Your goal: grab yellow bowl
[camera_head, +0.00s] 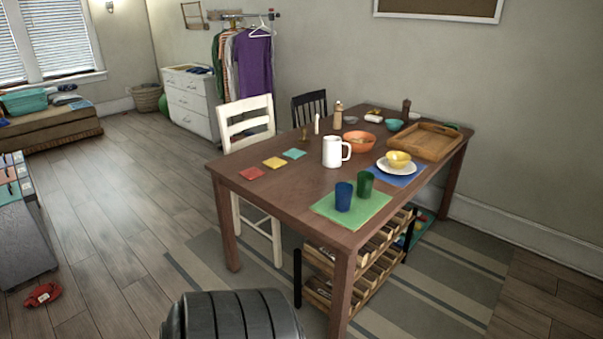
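A small yellow bowl (398,159) sits on a white plate (385,169), which lies on a blue placemat (407,180) at the right side of the wooden table (301,194). An orange bowl (359,141) and a teal bowl (394,125) stand farther back. A white pitcher (332,152) stands to the left of the yellow bowl. Neither of my grippers shows in the head view.
Blue (344,197) and green (364,184) cups stand on a green placemat (325,209) at the table's near corner. A wooden tray (452,136) lies behind the yellow bowl. A rack (317,284) stands under the table. The floor at left is mostly clear.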

